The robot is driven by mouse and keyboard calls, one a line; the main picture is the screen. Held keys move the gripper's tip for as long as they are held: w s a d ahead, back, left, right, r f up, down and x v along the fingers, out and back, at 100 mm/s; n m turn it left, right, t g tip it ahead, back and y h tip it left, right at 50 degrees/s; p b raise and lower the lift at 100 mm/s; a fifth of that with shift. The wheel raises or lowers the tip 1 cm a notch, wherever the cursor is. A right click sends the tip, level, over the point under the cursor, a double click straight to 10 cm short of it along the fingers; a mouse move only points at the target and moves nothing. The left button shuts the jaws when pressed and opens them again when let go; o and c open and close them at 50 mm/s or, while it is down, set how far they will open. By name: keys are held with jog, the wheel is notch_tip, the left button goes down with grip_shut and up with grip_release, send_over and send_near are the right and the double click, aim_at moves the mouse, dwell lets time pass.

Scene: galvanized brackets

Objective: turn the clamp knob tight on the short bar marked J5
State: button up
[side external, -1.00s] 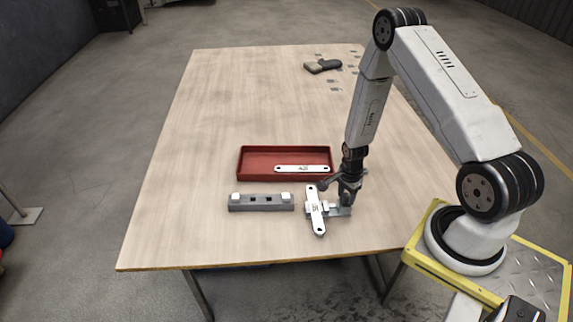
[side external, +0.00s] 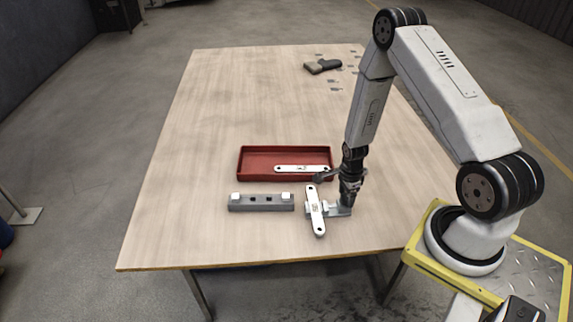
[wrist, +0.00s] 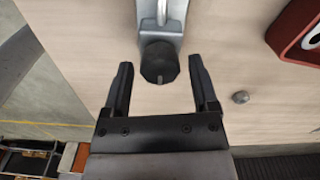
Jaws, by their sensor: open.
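A short white bar (side external: 316,212) with a hole at each end lies near the table's front edge; its dark marking is too small to read. A grey metal clamp (side external: 334,209) sits at its right side and shows at the top of the wrist view (wrist: 160,18). The clamp's black knob (wrist: 157,62) has a pale line on its rim facing my gripper. My gripper (wrist: 160,72) is open, with one finger on each side of the knob and a gap on both sides. In the side view my gripper (side external: 346,201) is low over the clamp and hides the knob.
A red tray (side external: 242,163) behind holds another white bar (side external: 300,168). A grey block (side external: 261,203) with two white pads lies left of the short bar. A small grey bolt-like piece (wrist: 240,97) shows right of my gripper. The table's left half is clear.

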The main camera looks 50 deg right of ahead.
jog(key=shift+r, duration=3)
jog(key=shift+w+a+r+n, duration=0.15)
jog(key=shift+a+r+n, duration=0.1)
jog(key=shift+r+n, duration=0.1)
jog(key=s+a+r+n+t, duration=0.2)
jog(key=s+a+r+n, duration=0.1)
jog(key=a+r+n, duration=1.5)
jog(key=shift+s+r+n+t, duration=0.25)
jog(key=shift+r+n, duration=0.4)
jog(key=shift+n, duration=2.4)
